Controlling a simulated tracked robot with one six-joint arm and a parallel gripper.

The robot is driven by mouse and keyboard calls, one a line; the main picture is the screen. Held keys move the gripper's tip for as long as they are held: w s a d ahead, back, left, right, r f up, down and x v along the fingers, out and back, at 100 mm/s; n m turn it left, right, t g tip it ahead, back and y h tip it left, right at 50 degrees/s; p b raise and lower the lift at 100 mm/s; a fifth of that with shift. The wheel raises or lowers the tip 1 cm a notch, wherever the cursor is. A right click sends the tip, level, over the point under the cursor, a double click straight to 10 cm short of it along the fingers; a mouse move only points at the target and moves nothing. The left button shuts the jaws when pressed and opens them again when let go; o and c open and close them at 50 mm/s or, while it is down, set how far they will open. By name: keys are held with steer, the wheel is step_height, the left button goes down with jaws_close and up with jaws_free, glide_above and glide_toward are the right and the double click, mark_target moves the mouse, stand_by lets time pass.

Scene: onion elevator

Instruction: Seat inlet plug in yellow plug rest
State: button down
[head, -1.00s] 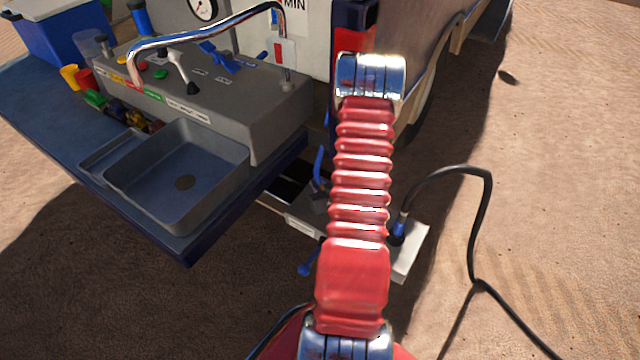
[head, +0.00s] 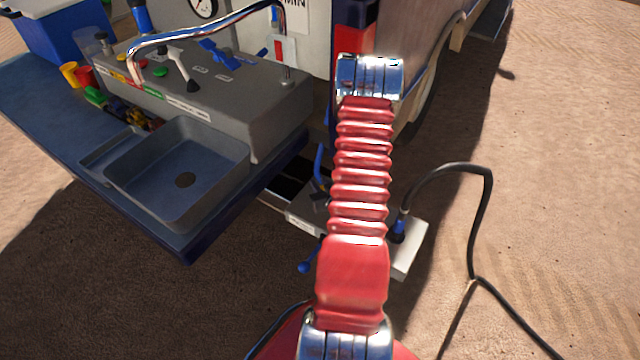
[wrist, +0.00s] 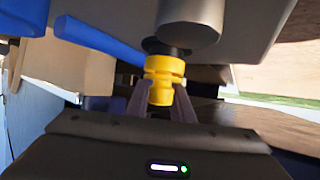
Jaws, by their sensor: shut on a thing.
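In the wrist view my gripper (wrist: 162,100) is shut on a yellow grooved cylinder (wrist: 165,68), which looks like the inlet plug. One finger is on each side of it. Its upper end meets a dark ring (wrist: 162,46) under a grey cylinder (wrist: 190,22); I cannot tell whether they are joined. In the head view my red ribbed arm hides the gripper and plug. A yellow cup-like piece (head: 70,74) stands at the far left of the blue bench, beside a red one; it may be the yellow plug rest.
A blue handle (wrist: 98,40) reaches close to the plug from the left. The blue bench (head: 45,100) carries a grey sink (head: 215,165) and a control box under a curved chrome pipe (head: 205,32). A black cable (head: 478,225) runs over open sandy ground at right.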

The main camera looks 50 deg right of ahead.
steer(key=c, duration=1.5)
jaws_free()
steer(key=shift+o, duration=0.2)
